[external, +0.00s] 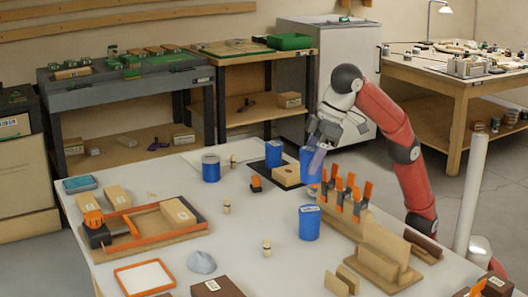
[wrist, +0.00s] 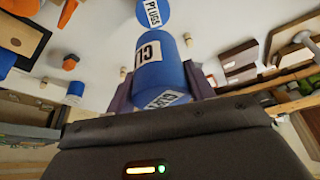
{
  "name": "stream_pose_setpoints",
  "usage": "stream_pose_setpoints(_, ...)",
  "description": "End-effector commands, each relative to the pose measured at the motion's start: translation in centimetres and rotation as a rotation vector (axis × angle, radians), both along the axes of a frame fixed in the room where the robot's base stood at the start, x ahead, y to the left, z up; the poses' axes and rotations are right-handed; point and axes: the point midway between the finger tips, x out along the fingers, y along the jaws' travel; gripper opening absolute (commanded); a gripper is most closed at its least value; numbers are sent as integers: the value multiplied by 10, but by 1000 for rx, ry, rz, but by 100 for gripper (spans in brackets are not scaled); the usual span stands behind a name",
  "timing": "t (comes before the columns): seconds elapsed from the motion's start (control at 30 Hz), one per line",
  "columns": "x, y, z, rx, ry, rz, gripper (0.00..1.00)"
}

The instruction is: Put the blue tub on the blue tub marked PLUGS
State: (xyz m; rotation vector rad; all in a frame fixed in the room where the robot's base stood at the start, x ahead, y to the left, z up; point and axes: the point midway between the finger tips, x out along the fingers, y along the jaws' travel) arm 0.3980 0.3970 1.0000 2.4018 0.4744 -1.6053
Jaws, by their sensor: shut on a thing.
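My gripper (external: 317,157) is shut on a blue tub (external: 306,155) and holds it in the air over the right part of the bench. In the wrist view the held tub (wrist: 170,78) sits between the fingers, with a white label reading "CLI" in part. The blue tub marked PLUGS (external: 309,224) stands upright on the bench, below the held tub in the external view. Its round lid label also shows in the wrist view (wrist: 152,12), past the far end of the held tub. The two tubs look apart; the exact gap is hard to tell.
A wooden rack with orange-handled tools (external: 349,198) stands close to the right of the PLUGS tub. Other blue tubs (external: 211,168) (external: 274,153) stand farther back. Small wooden pegs (external: 267,248) stand in front and left. The bench left of the PLUGS tub is mostly clear.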

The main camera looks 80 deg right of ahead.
Motion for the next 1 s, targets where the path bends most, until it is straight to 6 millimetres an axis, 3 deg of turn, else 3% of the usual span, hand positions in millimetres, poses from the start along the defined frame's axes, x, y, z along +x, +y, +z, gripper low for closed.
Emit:
stream_pose_setpoints(0.57,-3,1,-46,-1,0,5,27)
stream_pose_setpoints(0.77,-3,1,-75,0,1,5,27)
stream_pose_setpoints(1.0,-2,1,-77,1,-2,4,27)
